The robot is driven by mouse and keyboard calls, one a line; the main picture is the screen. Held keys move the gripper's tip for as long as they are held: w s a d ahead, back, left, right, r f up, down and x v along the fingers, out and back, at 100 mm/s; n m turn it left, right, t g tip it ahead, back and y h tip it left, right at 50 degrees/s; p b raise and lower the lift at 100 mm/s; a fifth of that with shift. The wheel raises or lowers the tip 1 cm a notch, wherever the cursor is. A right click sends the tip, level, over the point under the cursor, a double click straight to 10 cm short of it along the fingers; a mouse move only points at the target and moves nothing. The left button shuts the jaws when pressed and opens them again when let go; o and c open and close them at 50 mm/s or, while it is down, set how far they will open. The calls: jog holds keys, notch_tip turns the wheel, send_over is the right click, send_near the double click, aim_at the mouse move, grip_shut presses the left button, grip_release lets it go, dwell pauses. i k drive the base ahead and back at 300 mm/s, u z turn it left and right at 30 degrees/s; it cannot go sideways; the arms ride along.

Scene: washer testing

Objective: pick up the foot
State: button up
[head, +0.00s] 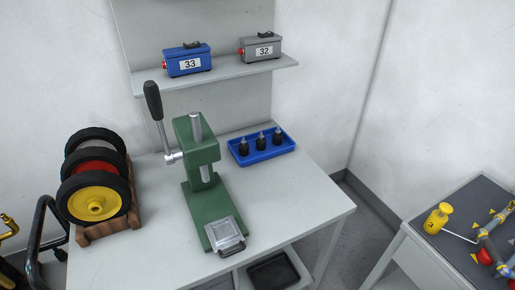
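Three small black parts with thin upright pins stand in a row in a blue tray on the white table; they look like the feet. The left one (243,147), the middle one (261,141) and the right one (277,136) are upright and apart. The blue tray (262,157) sits at the back right of the table, right of a green press. I cannot tell which of them the task means. My gripper is not in view.
The green press (205,195) with its raised lever stands mid-table. Wheels (95,203) sit in a wooden rack at left. A shelf (225,72) above holds a blue box (187,60) and a grey box (260,48). The table's front right is clear.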

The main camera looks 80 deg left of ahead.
aim_at(244, 150)
jog(key=u, duration=0.15)
jog(key=i, duration=0.45)
jog(key=u, duration=3.55)
jog(key=k, duration=0.1)
jog(key=u, duration=0.15)
